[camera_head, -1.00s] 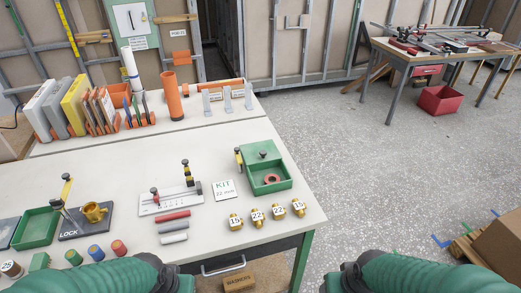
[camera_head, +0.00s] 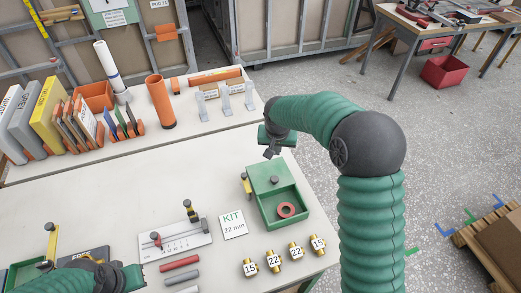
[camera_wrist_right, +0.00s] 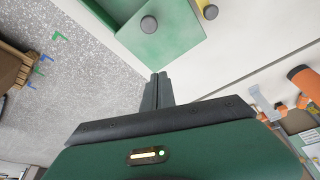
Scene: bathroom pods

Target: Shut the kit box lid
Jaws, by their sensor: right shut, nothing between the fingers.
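The green kit box (camera_head: 283,222) sits near the right edge of the white bench. Its green lid (camera_head: 262,174), with a dark knob (camera_head: 274,180), covers the back part; the front part is open and shows a red ring (camera_head: 286,209). A yellow post with a dark knob (camera_head: 246,177) stands at its left. My right gripper (camera_head: 271,153) is shut and empty, above and behind the lid. In the right wrist view its fingers (camera_wrist_right: 158,88) point toward the lid (camera_wrist_right: 150,35), apart from its knob. My left gripper (camera_head: 132,279) is at the lower left; its fingers cannot be made out.
Several brass fittings (camera_head: 274,261) stand in front of the box. A "KIT 22 mm" card (camera_head: 233,225) and a scaled gauge plate (camera_head: 175,239) lie to its left. Grey stands (camera_head: 226,98) and an orange tube (camera_head: 160,101) are farther back.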

